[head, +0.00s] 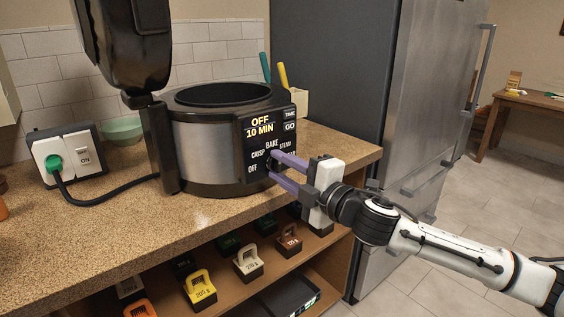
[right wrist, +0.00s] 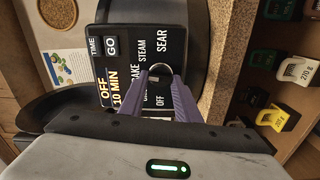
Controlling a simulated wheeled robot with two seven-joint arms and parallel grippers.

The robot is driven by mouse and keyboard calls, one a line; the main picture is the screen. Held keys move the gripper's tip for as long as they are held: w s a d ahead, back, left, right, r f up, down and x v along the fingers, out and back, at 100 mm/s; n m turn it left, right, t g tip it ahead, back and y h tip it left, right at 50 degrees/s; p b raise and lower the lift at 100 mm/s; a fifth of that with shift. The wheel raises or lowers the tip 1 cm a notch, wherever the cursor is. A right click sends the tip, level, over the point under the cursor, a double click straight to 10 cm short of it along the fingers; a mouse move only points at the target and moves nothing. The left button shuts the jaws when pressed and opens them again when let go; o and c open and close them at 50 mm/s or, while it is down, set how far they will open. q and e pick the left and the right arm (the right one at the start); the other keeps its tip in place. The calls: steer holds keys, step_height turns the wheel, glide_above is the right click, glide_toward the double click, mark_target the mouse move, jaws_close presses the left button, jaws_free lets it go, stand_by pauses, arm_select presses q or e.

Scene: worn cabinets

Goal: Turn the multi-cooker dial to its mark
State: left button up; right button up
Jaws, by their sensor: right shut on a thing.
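The multi-cooker (head: 207,150), a black and steel pot with its black lid (head: 125,45) raised, stands on the counter. Its front panel (right wrist: 137,40) shows a lit display reading OFF and 10 MIN, TIME and GO buttons, and the words OFF, CRISP, BAKE, STEAM and SEAR. The dial (right wrist: 160,67) sits among these words, its rim showing in the right wrist view. My right gripper (head: 272,164) is shut on the dial, its purple fingers (right wrist: 160,77) on either side. The fingers hide most of the dial, and I cannot read where its pointer stands. My left gripper is not in view.
A wall socket box (head: 66,152) with a green plug and cord stands at the left, near a green bowl (head: 122,130). A shelf below the counter holds several labelled weights (head: 200,290). A steel fridge (head: 430,90) stands at the right.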

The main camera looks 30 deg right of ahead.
steer(key=shift+n, duration=0.7)
steer(key=shift+p, duration=0.3)
steer(key=o, duration=1)
steer(key=shift+o, duration=0.2)
steer(key=shift+s+f, duration=0.1)
steer(key=s, duration=1)
steer(key=shift+d, duration=0.4)
